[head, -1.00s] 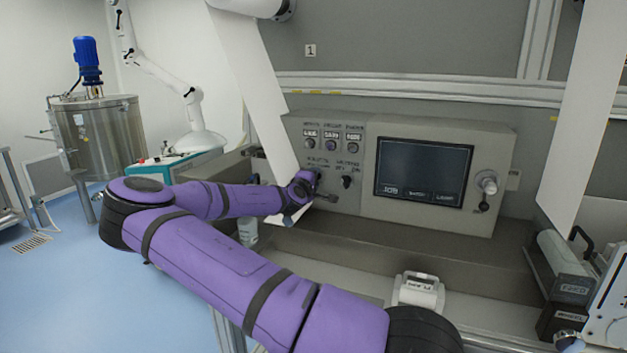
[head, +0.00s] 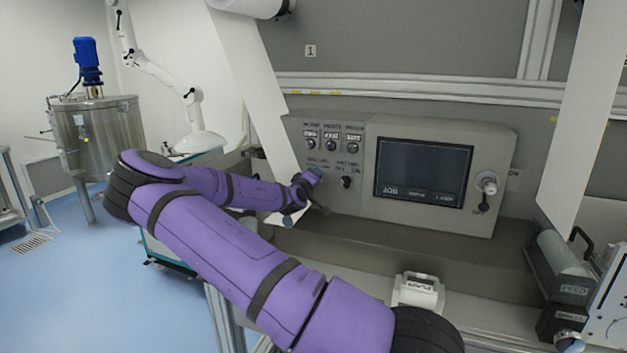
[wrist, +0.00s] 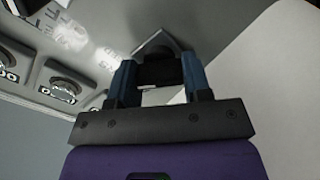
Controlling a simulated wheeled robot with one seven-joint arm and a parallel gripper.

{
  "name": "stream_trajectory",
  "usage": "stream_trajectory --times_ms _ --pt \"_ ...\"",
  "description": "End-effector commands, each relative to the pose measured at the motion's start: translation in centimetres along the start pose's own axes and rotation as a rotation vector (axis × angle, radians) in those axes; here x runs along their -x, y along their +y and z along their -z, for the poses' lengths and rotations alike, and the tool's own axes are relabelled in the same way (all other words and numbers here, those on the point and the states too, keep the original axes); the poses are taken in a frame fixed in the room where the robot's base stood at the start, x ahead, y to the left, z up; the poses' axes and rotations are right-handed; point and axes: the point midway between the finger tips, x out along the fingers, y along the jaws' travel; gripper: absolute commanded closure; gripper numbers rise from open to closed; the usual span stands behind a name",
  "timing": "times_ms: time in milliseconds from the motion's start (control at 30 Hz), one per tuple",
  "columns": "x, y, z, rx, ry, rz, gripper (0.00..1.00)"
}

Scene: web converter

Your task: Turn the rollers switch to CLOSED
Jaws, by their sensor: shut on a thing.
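The rollers switch is a dark knob (wrist: 160,72) on the grey control panel (head: 290,130), in its lower left part. In the head view my gripper and wrist hide it. My gripper (head: 318,180) is at the panel face there. In the wrist view my gripper (wrist: 158,85) has its two blue fingers on either side of the dark knob, shut on it. The pointed end of the knob shows beyond the fingertips. Its label is too blurred to read which position it points at.
Another dark switch (head: 346,182) sits just right of my gripper. Several small round knobs are in a row above. A dark screen (head: 424,172) is to the right. A white web sheet (head: 250,90) hangs close on the left, and a grey ledge (head: 400,240) runs below the panel.

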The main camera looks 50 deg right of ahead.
Motion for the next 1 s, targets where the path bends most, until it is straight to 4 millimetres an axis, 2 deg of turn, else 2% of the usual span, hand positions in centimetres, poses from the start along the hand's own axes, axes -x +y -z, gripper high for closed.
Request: stream_trajectory --times_ms 300,333,400,433,767,867,1000 --pt "0.1 -0.2 -0.1 -0.001 -0.002 0.003 0.79" --pt "0.1 -0.2 -0.1 -0.001 -0.002 0.003 0.48" --pt "0.1 -0.1 -0.1 -0.001 -0.002 0.003 0.32" --pt "0.1 -0.1 -0.1 -0.001 -0.002 0.002 0.30" --pt "0.4 -0.1 0.0 0.000 0.000 0.002 0.30" --pt "1.3 -0.1 0.0 0.000 0.000 0.002 0.30" --pt "3.7 -0.1 0.1 0.001 0.002 0.003 0.30"
